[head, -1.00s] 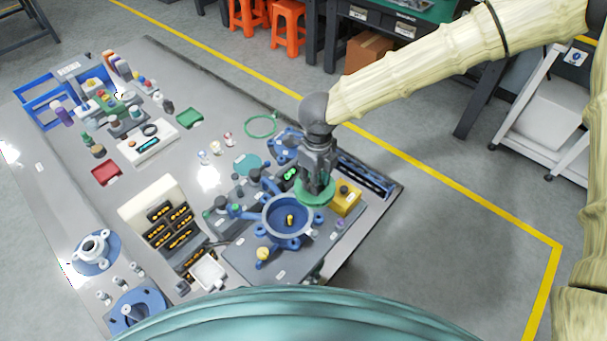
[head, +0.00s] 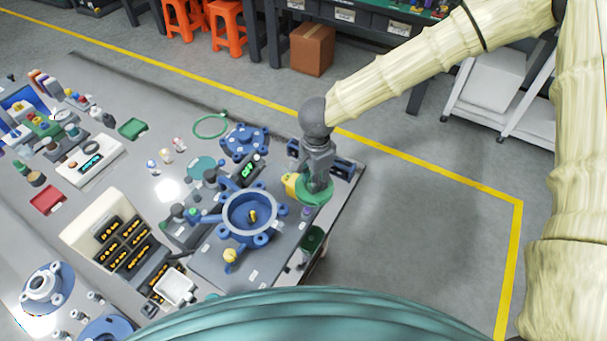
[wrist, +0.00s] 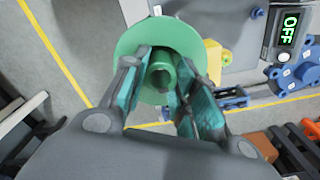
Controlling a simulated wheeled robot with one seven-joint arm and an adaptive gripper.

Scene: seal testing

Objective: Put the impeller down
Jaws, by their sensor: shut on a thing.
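The impeller (head: 316,194) is a green disc with a raised round hub. It hangs under my gripper (head: 318,178) at the right edge of the test bench, above or beside the yellow block. In the wrist view the impeller (wrist: 190,38) fills the space ahead, and my gripper (wrist: 164,85) has its two teal-padded fingers on either side of the green hub. The gripper is shut on the hub. Whether the disc touches anything below is hidden.
A blue ring-shaped housing (head: 251,213) stands on the grey plate left of the gripper. A yellow block (head: 291,186) is close beside the impeller. A blue flanged cover (head: 245,141) lies behind. A display (wrist: 290,28) reads OFF. Open floor lies right of the bench.

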